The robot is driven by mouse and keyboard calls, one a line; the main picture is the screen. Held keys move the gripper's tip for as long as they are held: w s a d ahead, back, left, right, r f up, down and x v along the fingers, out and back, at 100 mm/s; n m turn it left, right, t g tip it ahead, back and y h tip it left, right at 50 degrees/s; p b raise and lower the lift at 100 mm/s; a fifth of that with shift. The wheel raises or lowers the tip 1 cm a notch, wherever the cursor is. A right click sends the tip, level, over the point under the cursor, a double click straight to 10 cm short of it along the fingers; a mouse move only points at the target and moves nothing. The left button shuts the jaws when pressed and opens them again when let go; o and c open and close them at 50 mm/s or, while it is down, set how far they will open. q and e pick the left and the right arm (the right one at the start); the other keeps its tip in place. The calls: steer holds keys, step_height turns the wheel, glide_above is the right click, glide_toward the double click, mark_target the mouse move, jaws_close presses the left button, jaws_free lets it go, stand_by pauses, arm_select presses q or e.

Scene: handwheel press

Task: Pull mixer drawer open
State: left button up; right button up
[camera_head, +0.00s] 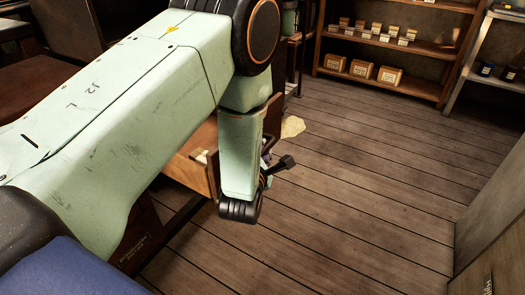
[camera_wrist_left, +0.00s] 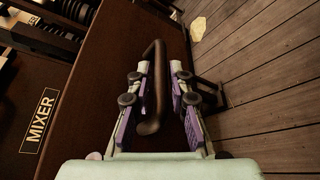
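In the left wrist view, the mixer drawer has a dark brown wooden front (camera_wrist_left: 112,75) and a curved dark bar handle (camera_wrist_left: 157,85). A "MIXER" label (camera_wrist_left: 39,121) shows on the brown wood at left. My left gripper (camera_wrist_left: 157,70) is open, with one purple-padded finger on each side of the handle. I cannot tell whether either pad touches it. In the head view, a brown wooden drawer-like box (camera_head: 187,170) shows beside my left wrist, which hides part of it and most of the gripper. My right gripper is not in view.
Dark cylindrical items (camera_wrist_left: 72,10) show at the wrist view's upper left. A pale scrap (camera_head: 291,127) lies on the plank floor (camera_head: 350,190). Wooden shelves (camera_head: 420,85) with boxes stand at the back, and a grey panel (camera_head: 498,225) stands at right. The middle floor is clear.

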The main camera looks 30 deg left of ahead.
arm_select(q)
steer(key=v, duration=0.7)
steer(key=shift+s, duration=0.25)
steer(key=shift+s, duration=0.1)
stand_by(0.5)
